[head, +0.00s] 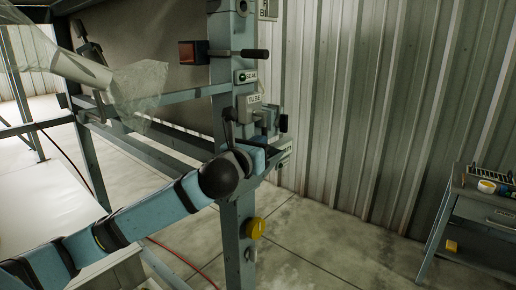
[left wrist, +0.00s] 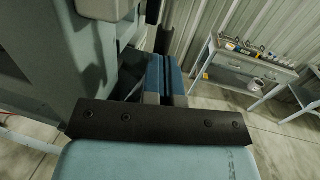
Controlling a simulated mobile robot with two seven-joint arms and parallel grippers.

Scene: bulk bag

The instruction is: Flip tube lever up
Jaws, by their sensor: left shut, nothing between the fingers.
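The small sign reading TUBE (head: 255,99) is on the grey-blue post (head: 222,80). Close below it are grey brackets and a dark lever-like part (head: 229,115); I cannot tell for sure which part is the tube lever or how it is set. My left gripper (head: 268,138) is at the post just below the TUBE sign, partly hidden by my own wrist. In the left wrist view its two blue fingers (left wrist: 164,78) are together with nothing between them. Contact with the lever cannot be made out. My right gripper is not in view.
Above is a lever with a black handle (head: 250,53) and a SEAL sign (head: 247,76). A yellow button (head: 255,228) is lower on the post. Clear plastic film (head: 140,88) hangs left. A grey workbench (head: 485,205) stands right, with free floor between.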

